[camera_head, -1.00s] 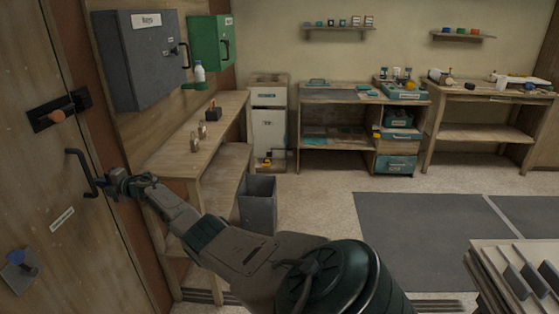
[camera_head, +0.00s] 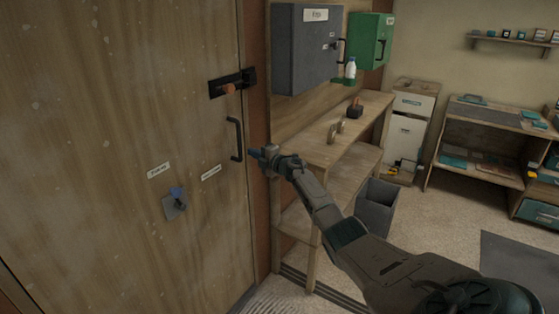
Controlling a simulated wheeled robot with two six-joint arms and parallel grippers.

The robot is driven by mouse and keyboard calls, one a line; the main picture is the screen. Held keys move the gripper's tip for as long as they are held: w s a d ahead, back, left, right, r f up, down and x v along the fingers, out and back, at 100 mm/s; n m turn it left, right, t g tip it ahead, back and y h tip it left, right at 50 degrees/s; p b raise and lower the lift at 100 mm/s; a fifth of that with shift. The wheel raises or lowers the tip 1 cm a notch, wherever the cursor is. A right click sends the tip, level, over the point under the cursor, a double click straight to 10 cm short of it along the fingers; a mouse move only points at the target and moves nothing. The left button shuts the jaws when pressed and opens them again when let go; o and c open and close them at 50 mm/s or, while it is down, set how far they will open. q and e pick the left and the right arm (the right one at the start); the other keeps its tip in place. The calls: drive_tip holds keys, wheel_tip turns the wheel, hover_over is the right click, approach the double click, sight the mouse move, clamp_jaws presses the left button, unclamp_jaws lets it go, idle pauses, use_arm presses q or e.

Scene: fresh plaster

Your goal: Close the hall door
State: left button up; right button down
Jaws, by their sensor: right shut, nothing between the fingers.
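The wooden hall door (camera_head: 120,110) fills the left of the head view. Its right edge lies along the reddish-brown frame (camera_head: 258,60); I cannot tell whether a small gap is left. A dark upright bar handle (camera_head: 235,139) is near that edge. Above it is a black slide bolt (camera_head: 232,83) with an orange knob. Below left is a plate with a blue knob (camera_head: 176,200). My right gripper (camera_head: 254,154) is shut and empty, just right of the handle, and appears apart from it. My left gripper is out of view.
A wooden bench (camera_head: 335,150) stands right of the door, close behind my right arm. A grey key cabinet (camera_head: 305,50) and a green box (camera_head: 370,40) hang above it. A grey bin (camera_head: 376,208) stands on the floor beside the bench.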

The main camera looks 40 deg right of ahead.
drive_tip(key=s+d+f, duration=0.1)
drive_tip(key=s+d, duration=0.2)
drive_tip(key=s, duration=0.5)
drive_tip(key=shift+s, duration=0.25)
